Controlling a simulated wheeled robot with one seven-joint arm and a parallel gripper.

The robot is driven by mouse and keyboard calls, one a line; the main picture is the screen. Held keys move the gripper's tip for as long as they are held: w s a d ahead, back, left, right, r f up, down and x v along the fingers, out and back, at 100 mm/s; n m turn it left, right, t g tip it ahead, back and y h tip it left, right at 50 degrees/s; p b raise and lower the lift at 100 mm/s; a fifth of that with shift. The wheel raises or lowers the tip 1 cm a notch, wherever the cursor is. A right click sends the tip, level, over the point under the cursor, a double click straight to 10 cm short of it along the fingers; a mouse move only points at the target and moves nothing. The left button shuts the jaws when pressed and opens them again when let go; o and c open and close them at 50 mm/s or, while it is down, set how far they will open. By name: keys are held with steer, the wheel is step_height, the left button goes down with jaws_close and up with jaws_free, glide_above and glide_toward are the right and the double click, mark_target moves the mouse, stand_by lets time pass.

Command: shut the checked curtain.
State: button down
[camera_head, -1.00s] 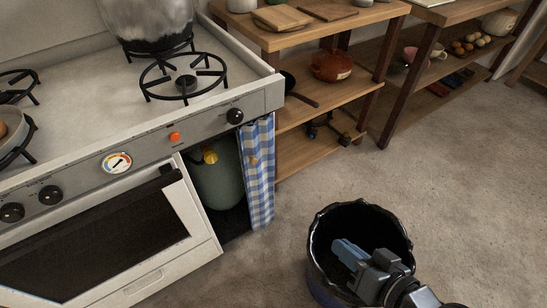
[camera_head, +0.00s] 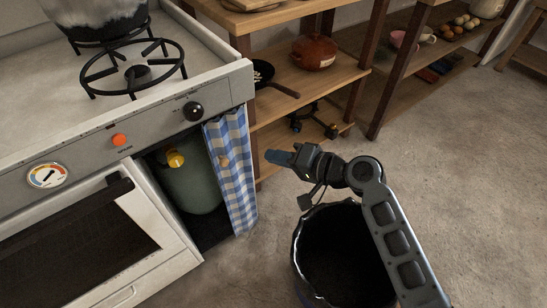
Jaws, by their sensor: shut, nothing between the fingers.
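The blue-and-white checked curtain (camera_head: 231,172) hangs bunched at the right side of the compartment under the stove's right end. A small wooden knob or toggle (camera_head: 224,161) shows on its left part. The compartment stands uncovered on the left, with a green gas cylinder (camera_head: 191,181) and its yellow valve (camera_head: 175,158) in plain view. My gripper (camera_head: 270,156) is shut and empty. It points left, to the right of the curtain in the picture and apart from it.
The stove's oven door (camera_head: 75,240) is left of the compartment. A black bin (camera_head: 341,262) stands on the floor below my arm. Wooden shelves (camera_head: 320,75) with a pan (camera_head: 272,82) and a red-brown pot (camera_head: 313,52) stand behind. The floor at right is clear.

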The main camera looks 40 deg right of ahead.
steer(key=w+a+f+b, duration=0.1)
steer(key=w+a+f, duration=0.3)
steer(key=w+a, duration=0.2)
steer(key=shift+w, duration=0.8)
steer(key=shift+a, duration=0.2)
